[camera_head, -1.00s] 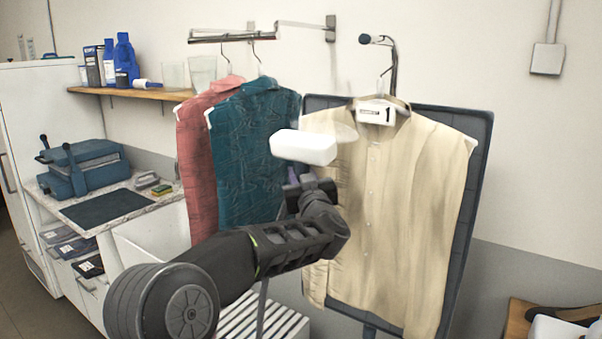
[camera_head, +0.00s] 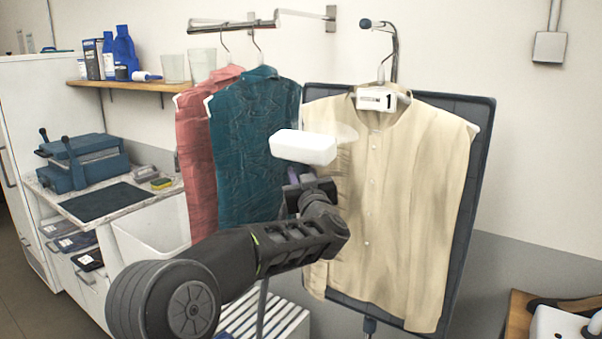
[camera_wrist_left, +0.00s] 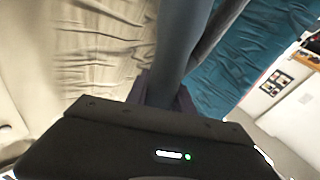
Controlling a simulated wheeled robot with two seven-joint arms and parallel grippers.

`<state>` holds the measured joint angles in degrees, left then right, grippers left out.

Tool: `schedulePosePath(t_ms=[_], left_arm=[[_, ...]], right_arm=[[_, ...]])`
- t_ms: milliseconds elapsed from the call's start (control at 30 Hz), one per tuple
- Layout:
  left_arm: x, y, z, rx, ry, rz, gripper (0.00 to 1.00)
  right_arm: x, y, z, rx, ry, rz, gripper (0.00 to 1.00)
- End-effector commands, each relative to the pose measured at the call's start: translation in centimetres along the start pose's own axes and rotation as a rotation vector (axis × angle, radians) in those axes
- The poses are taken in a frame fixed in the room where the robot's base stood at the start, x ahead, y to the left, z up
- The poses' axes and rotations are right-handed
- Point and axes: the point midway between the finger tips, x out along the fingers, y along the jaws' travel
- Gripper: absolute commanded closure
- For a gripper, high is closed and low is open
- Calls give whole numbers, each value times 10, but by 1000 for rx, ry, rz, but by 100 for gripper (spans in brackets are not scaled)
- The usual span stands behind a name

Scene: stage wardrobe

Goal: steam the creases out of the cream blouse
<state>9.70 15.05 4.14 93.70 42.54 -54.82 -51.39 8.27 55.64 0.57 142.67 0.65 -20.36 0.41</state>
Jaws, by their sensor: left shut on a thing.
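The cream blouse (camera_head: 400,200) hangs on a hanger in front of a dark padded board, with a white tag marked 1 at its collar. Soft vertical folds show on it in the head view, and finer creases show on its cloth in the left wrist view (camera_wrist_left: 95,50). My left gripper (camera_head: 308,180) is shut on the handle of the steamer, whose white head (camera_head: 303,147) is beside the blouse's upper left part. Faint vapour shows by the head. In the left wrist view the grey-blue handle (camera_wrist_left: 180,45) rises from the fingers. My right gripper is out of view.
A teal shirt (camera_head: 255,130) and a red shirt (camera_head: 197,150) hang on a rail to the left, close to the steamer. The dark board (camera_head: 478,170) stands behind the blouse. A counter with a blue press (camera_head: 85,160) is at left, and a wooden table (camera_head: 517,318) is at lower right.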

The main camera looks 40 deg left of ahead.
Motion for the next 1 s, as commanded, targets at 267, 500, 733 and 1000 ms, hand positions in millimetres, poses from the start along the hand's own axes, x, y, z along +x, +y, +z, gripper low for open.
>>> schedulePosePath(t_ms=[267,500,733,1000], left_arm=[[-2,-2,17,0,3,1,100],[-4,-3,24,-1,4,1,100],[-3,-3,23,0,3,1,100],[-4,-4,30,0,3,0,100]], right_arm=[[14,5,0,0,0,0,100],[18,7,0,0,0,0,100],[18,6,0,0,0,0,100],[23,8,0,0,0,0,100]])
